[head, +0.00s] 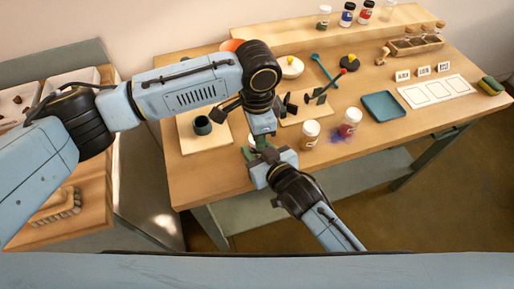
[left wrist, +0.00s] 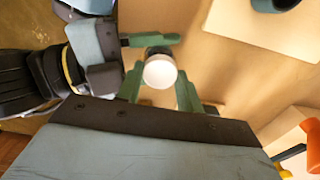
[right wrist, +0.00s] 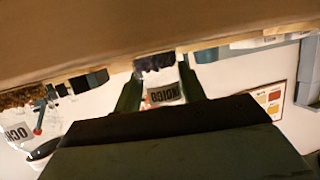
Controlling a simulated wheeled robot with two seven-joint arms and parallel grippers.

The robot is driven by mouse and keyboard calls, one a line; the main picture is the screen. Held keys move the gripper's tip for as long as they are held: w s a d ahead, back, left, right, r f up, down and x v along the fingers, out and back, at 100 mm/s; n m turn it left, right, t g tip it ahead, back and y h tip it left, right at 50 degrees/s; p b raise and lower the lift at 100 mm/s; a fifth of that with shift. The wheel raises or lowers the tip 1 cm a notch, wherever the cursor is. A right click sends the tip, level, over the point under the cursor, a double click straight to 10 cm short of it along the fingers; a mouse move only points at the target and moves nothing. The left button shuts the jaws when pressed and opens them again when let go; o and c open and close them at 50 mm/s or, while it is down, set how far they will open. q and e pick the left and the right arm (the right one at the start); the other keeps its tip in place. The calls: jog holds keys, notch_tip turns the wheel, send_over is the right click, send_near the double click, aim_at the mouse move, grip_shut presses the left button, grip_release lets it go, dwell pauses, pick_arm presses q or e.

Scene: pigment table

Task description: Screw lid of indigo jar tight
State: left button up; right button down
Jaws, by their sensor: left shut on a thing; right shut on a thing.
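The indigo jar (right wrist: 165,90) shows in the right wrist view, with dark blue content and a label reading INDIGO upside down. My right gripper (head: 261,158) is shut around the jar's body from the side. The white round lid (left wrist: 160,73) shows in the left wrist view, on top of the jar. My left gripper (head: 262,139) is shut on the lid from above, one green finger on each side. In the head view the two grippers meet at the table's front edge and mostly hide the jar and lid. I cannot tell how tightly the lid sits.
A teal cup (head: 202,125) stands on a board to the left. A blue tray (head: 383,106) lies further right.

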pick_arm(q)
jog(key=m, duration=0.8)
jog(key=o, duration=1.1)
jog(key=shift+r, duration=2.25)
jog(key=shift+c, duration=1.4)
jog(key=n, duration=0.2)
jog(key=r+n, duration=0.1)
jog(key=n, duration=0.2)
jog(key=shift+r+n, duration=0.35)
jog(key=shift+n, duration=0.05)
jog(key=n, duration=0.2)
jog(key=r+n, duration=0.1)
jog(key=n, duration=0.4)
jog(key=shift+r, duration=0.35)
